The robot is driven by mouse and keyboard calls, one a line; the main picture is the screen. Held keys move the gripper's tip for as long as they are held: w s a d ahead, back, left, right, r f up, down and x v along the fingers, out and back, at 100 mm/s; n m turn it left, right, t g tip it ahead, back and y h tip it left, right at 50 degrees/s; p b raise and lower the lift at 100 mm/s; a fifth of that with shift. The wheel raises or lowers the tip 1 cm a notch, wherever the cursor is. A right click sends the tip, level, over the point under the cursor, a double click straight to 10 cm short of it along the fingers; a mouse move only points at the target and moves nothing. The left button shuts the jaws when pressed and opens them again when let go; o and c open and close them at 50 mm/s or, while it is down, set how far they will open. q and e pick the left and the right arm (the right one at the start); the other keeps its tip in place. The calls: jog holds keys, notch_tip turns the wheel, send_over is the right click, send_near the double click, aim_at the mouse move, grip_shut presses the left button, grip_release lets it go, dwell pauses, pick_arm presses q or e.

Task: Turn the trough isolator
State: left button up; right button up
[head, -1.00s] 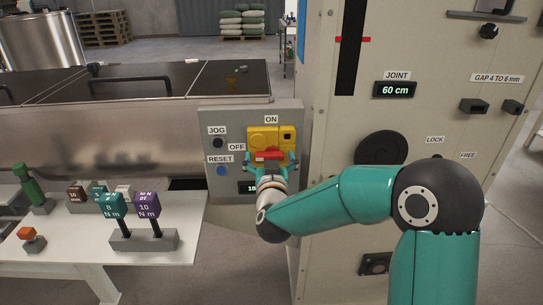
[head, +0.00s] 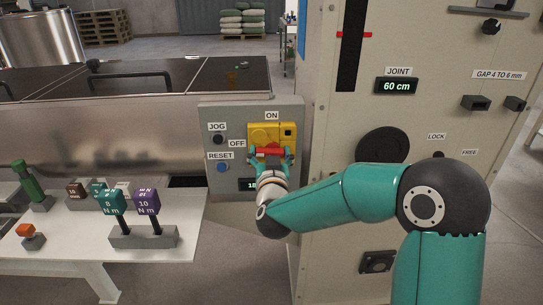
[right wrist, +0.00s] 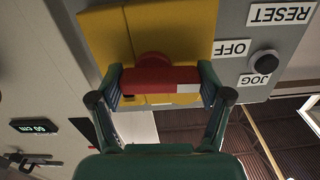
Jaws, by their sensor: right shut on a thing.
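The trough isolator is a yellow plate (head: 262,132) with a red handle (head: 270,151) on a grey control panel (head: 224,112). ON is printed above it and OFF to its left. My right gripper (head: 271,155) comes from below, its two fingers at the ends of the handle. In the right wrist view, which shows the panel upside down, the gripper (right wrist: 160,86) is shut on the red handle (right wrist: 148,82). The handle lies roughly level, with a pale mark on its end toward OFF. My left gripper is not in view.
JOG (head: 218,139) and RESET (head: 222,167) buttons sit left of the isolator. A display below is partly hidden by my arm. A large beige cabinet (head: 330,200) stands close on the right. A white table (head: 80,235) with torque tools stands at the left.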

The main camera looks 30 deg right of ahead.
jog(key=shift+d+f+m+b, duration=0.1)
jog(key=shift+f+m+b, duration=0.1)
jog(key=shift+m+b, duration=0.5)
jog(key=m+b, duration=0.7)
jog(key=shift+s+d+r, duration=0.1)
jog(key=shift+r, duration=0.05)
jog(key=m+b, duration=0.4)
jog(key=shift+s+d+m, duration=0.1)
jog(key=shift+d+m, duration=0.05)
jog(key=shift+m, duration=0.15)
jog(key=shift+d+r+m+b, duration=0.1)
jog(key=shift+d+m+b, duration=0.05)
jog(key=shift+m+b, duration=1.75)
jog(key=shift+m+p, duration=0.3)
jog(key=shift+m, duration=0.1)
jog(key=o, duration=1.1)
jog(key=shift+s, duration=0.1)
jog(key=shift+r, duration=0.1)
